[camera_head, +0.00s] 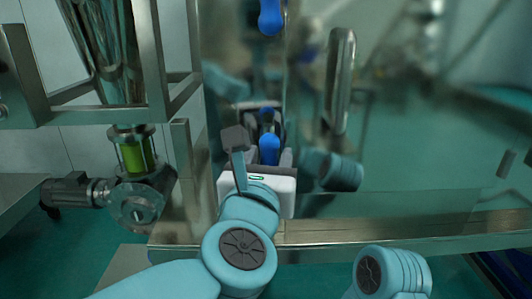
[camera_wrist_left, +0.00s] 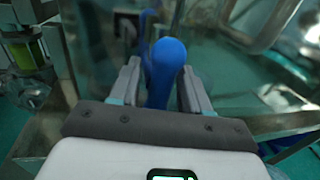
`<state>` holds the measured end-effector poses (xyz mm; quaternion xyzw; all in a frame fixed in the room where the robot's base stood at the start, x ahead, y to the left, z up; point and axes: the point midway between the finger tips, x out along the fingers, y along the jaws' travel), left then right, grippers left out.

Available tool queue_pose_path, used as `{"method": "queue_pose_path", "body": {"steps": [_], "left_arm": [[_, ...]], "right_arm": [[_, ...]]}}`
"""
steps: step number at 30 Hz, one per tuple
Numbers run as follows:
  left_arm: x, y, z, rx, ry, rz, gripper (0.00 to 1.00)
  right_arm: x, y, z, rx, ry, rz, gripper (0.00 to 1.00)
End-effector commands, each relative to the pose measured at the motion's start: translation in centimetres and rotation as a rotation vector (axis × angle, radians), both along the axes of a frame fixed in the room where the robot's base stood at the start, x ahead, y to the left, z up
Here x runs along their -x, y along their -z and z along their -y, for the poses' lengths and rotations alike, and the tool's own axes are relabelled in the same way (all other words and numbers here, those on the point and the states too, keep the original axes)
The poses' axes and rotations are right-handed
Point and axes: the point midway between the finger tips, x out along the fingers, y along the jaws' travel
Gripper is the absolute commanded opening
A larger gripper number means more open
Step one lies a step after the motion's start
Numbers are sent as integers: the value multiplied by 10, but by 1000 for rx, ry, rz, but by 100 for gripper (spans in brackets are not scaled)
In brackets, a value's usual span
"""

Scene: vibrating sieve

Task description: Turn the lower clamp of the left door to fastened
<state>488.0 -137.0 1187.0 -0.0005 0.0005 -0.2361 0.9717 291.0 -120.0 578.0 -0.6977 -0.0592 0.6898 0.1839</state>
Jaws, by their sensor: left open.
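The lower clamp has a blue rounded handle (camera_head: 269,149) at the left edge of the shiny metal door (camera_head: 400,130). In the left wrist view the blue handle (camera_wrist_left: 164,62) stands upright between my fingers. My left gripper (camera_wrist_left: 160,75) is open, with one finger on each side of the handle. A gap shows at least on the right side; contact on the left is unclear. In the head view my left gripper (camera_head: 268,158) is partly hidden by its own white body and wrist. The clamp's base is mostly hidden. My right gripper is out of view.
An upper blue clamp (camera_head: 271,17) is on the same door edge. A vertical metal handle (camera_head: 340,80) stands on the door to the right. A metal frame (camera_head: 181,95), a hopper (camera_head: 105,45) and a motor (camera_head: 68,191) are on the left. A metal ledge (camera_head: 390,232) runs below the door.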

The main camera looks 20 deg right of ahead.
Motion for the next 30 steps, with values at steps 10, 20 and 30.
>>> {"method": "queue_pose_path", "body": {"steps": [10,20,30], "left_arm": [[4,0,1,0,-1,1,47],[0,0,1,-1,1,0,0],[1,-2,2,-75,1,20,0]], "right_arm": [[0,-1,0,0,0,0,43],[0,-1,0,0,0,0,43],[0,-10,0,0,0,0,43]]}}
